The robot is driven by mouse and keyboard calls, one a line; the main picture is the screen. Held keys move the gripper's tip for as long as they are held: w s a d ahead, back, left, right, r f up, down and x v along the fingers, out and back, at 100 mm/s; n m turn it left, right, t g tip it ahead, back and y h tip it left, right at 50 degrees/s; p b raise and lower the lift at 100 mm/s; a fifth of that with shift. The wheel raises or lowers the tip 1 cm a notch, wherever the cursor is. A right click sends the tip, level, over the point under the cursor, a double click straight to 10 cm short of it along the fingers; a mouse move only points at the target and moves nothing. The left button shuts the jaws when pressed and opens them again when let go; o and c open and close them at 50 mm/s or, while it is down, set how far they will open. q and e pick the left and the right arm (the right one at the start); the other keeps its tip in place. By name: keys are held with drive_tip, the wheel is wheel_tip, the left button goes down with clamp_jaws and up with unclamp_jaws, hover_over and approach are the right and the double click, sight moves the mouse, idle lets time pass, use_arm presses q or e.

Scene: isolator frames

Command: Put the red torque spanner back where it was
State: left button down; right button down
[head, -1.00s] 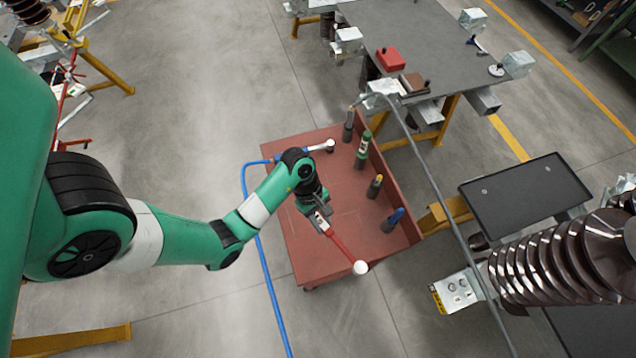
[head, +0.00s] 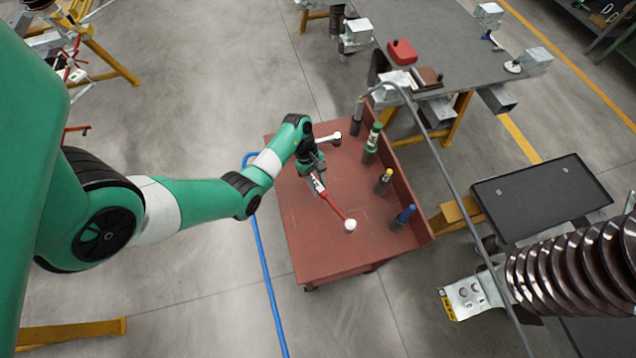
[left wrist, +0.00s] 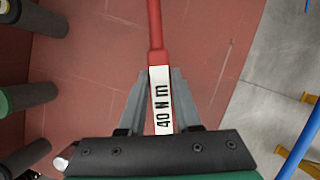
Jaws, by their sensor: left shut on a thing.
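The red torque spanner (head: 333,204) is held in my left gripper (head: 318,184) over the red-brown trolley top (head: 322,252). Its round white head points toward the near right of the trolley. In the left wrist view the jaws (left wrist: 160,98) are shut on the spanner's white "40 N m" label, and its red shaft (left wrist: 155,25) runs away from them. I cannot tell whether the spanner touches the trolley top. Another white-headed tool (head: 330,138) lies near the far edge, partly hidden by my left arm. My right gripper is not in view.
Upright tools stand along the trolley's right side: a green one (head: 372,143), a yellow-topped one (head: 384,181) and a blue-topped one (head: 404,216). The trolley's near part is clear. A dark tray table (head: 540,198) stands right.

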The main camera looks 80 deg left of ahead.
use_arm(q)
drive_tip(key=shift+a+f+b, duration=0.2)
drive_tip(key=shift+f+b, duration=0.65)
drive_tip(key=shift+f, duration=0.9)
drive_tip(key=c, duration=0.6)
unclamp_jaws()
drive_tip(key=shift+f, duration=0.15)
drive_tip(key=shift+r, duration=0.3)
drive_tip(key=p+v, duration=0.3)
drive_tip(key=v, duration=0.8)
drive_tip(key=shift+s+a+r, duration=0.1)
drive_tip(key=shift+a+r, duration=0.15)
drive_tip(key=shift+r, duration=0.1)
